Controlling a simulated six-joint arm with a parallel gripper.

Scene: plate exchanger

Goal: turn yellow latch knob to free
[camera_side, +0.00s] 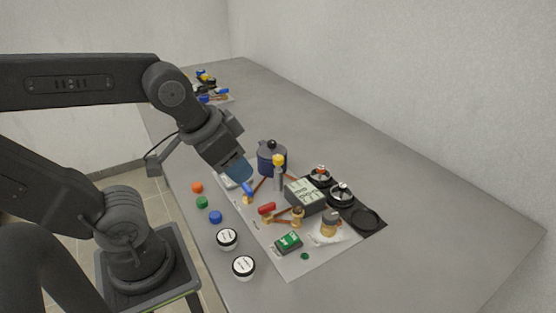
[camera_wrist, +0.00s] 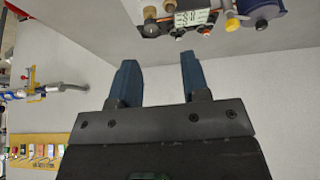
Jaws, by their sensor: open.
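A yellow knob (camera_side: 278,160) sits on top of a short grey post in the side view, just in front of a dark blue pot. In the wrist view a yellow part (camera_wrist: 232,23) shows at the top right, beside a blue body; it seems to be the same knob, but I cannot tell how it is turned. My gripper (camera_side: 240,172) points down at the left of the pot in the side view, apart from the knob. In the wrist view its two blue fingers (camera_wrist: 158,80) stand apart with nothing between them.
The blue pot (camera_side: 266,164), a grey block (camera_side: 305,195), red-handled valves (camera_side: 267,208) and a green box (camera_side: 289,242) crowd the pale mat. Coloured caps (camera_side: 202,202) and white-topped jars (camera_side: 244,267) line the table's near edge. The table (camera_side: 430,210) is clear at the right.

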